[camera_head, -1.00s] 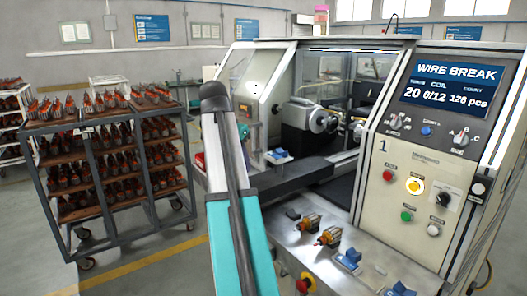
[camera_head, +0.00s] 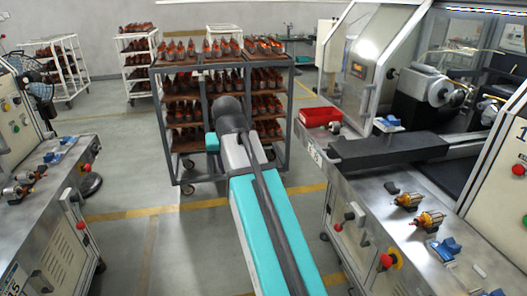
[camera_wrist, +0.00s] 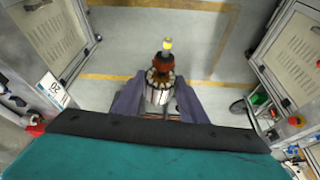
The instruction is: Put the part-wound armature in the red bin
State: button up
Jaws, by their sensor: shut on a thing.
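The part-wound armature (camera_wrist: 160,84) is between the two grey fingers of my gripper (camera_wrist: 158,100) in the wrist view. Its copper-coloured winding, dark core and yellow-tipped shaft point away from the camera, over open floor. My gripper is shut on it. In the head view my own arm hides the gripper and the armature. The red bin (camera_head: 320,116) sits at the far left corner of the right-hand machine's bench, right of my arm. A small metal part stands just in front of it.
A cart of armatures (camera_head: 187,110) stands ahead. The right bench (camera_head: 375,200) carries two armatures (camera_head: 428,220) and blue blocks (camera_head: 445,248). Another bench (camera_head: 40,210) stands at left. White racks (camera_head: 60,62) are behind. Floor between the benches is open.

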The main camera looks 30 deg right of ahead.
jog(key=a+f+n+y, duration=0.1)
jog(key=a+f+n, duration=0.1)
jog(key=a, duration=0.5)
jog(key=a+f+n, duration=0.2)
jog(key=a, duration=0.5)
jog(key=shift+a+f+n+y, duration=0.35)
jog(key=shift+a+n+y, duration=0.05)
